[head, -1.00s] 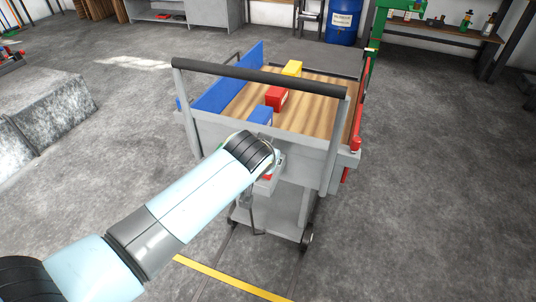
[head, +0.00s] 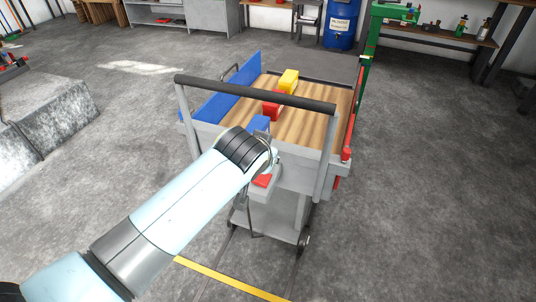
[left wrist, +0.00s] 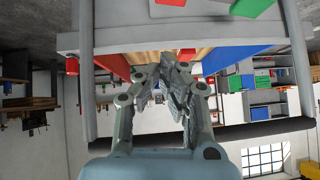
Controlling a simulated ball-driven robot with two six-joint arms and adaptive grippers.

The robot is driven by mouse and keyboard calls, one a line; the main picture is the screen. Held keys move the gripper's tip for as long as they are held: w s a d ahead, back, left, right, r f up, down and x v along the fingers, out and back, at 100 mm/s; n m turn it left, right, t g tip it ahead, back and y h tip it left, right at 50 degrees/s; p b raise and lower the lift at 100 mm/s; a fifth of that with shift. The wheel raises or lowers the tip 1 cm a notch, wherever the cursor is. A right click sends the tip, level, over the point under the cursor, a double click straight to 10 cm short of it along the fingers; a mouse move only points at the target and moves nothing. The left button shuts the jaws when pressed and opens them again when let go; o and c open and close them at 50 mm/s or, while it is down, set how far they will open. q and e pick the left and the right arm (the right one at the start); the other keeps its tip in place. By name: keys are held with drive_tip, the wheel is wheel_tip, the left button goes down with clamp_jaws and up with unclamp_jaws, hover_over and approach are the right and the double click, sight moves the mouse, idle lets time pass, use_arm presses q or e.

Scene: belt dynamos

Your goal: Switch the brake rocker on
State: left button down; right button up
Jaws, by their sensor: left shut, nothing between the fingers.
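A grey box (head: 260,190) sits on the near side of the cart, with a red part (head: 262,181) on its top that looks like the rocker. In the left wrist view, which is upside down, a red part (left wrist: 172,2) and a green part (left wrist: 246,8) show at the top edge, on the grey box. My left gripper (left wrist: 171,68) is shut and empty, close to the cart's near panel and apart from the red and green parts. In the head view my own wrist mostly hides its fingers. My right gripper is in neither view.
The cart (head: 300,175) has a black push handle (head: 255,92) close to my left arm. Blue, red (head: 271,104) and yellow (head: 289,78) blocks lie on its wooden deck, beside a blue side board (head: 222,92). Open floor lies around the cart.

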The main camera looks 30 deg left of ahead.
use_arm(q)
drive_tip(key=v, duration=0.5)
drive_tip(key=shift+s+d+r, duration=0.15)
drive_tip(key=shift+s, duration=0.05)
